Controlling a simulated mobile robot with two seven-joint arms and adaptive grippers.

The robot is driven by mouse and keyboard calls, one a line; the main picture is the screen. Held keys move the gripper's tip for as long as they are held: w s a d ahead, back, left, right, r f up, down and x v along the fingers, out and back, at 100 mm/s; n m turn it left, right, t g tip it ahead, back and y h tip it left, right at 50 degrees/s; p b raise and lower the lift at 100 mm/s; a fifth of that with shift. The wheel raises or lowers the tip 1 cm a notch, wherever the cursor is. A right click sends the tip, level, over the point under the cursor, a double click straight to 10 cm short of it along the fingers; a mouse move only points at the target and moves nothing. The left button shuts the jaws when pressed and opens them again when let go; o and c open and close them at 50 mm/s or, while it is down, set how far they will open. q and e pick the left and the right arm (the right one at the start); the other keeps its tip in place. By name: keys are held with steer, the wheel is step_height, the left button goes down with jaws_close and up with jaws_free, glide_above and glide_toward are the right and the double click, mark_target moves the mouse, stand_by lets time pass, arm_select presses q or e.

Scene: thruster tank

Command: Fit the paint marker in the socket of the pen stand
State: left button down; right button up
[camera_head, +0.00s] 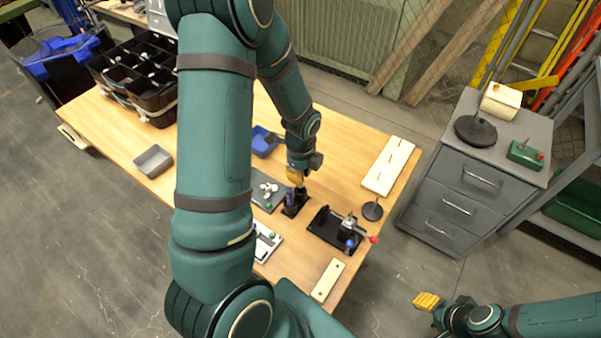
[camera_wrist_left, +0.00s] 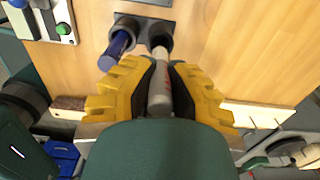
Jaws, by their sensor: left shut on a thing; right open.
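My left gripper (camera_head: 297,178) is above the work table, over the dark pen stand (camera_head: 291,210). In the left wrist view, my left gripper (camera_wrist_left: 160,74) is shut on a grey-white paint marker (camera_wrist_left: 159,96) with red lettering. The marker's far end is at a dark ring-like socket (camera_wrist_left: 160,36) of the stand; whether it is inside or just over it I cannot tell. A blue pen (camera_wrist_left: 118,46) is in the socket beside it, tilted in this view. My right gripper (camera_head: 427,301) is open and empty, off the table at the lower right.
A black fixture with a red-knobbed clamp (camera_head: 347,227) stands right of the pen stand. A blue bin (camera_head: 263,142), a grey tray (camera_head: 153,161) and pale boards (camera_head: 388,165) lie on the table (camera_head: 340,140). A grey drawer cabinet (camera_head: 470,180) stands at the right.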

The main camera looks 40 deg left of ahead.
arm_select(q)
steer(key=shift+f+b, duration=1.2)
steer(key=shift+f, duration=0.35)
stand_by(0.6)
steer(key=shift+f+b, duration=0.3)
steer(key=shift+f, duration=0.1)
steer(key=shift+f+b, duration=0.3)
steer(key=shift+f, duration=0.1)
stand_by(0.3)
steer(key=c, duration=1)
jaws_free()
